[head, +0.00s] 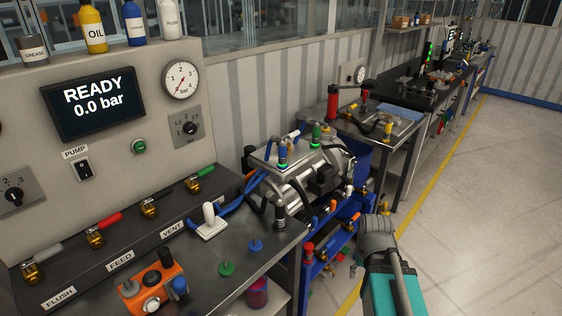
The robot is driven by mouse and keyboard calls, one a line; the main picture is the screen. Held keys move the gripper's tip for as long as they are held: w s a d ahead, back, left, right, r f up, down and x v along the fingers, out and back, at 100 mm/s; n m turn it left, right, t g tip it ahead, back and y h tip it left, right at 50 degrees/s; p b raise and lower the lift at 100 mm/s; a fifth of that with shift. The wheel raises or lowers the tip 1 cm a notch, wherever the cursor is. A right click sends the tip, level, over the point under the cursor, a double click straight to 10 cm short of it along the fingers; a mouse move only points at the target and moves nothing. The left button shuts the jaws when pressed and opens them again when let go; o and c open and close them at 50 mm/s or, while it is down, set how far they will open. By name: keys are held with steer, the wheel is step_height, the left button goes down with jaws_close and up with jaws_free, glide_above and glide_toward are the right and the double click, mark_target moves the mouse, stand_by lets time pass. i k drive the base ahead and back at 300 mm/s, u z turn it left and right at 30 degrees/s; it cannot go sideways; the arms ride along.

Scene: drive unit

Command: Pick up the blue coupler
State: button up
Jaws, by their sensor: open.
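A small blue piece (256,246) with a thin upright stem stands near the right edge of the grey bench top. It looks like a cap or coupler. Another blue knob-like piece (180,286) is on the orange block at the bench front. I cannot tell which of these, if either, is the blue coupler. My arm, with a grey joint and a teal link, shows at the lower right, beyond the bench's right edge and apart from both blue pieces. I cannot make out my gripper's fingers.
A green piece (226,268) stands beside the blue one. A white T-handled tool (208,222) and blue hoses lie behind. A metal drive unit (300,180) sits on a blue cart with several coloured fittings. The floor (480,200) at right is clear.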

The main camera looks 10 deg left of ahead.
mark_target(282, 157)
steer(key=k, duration=1.1)
steer(key=z, duration=0.15)
steer(key=i, duration=0.4)
steer(key=z, duration=0.7)
steer(key=i, duration=1.5)
steer(key=u, duration=0.5)
steer(key=i, duration=0.5)
steer(key=u, duration=0.5)
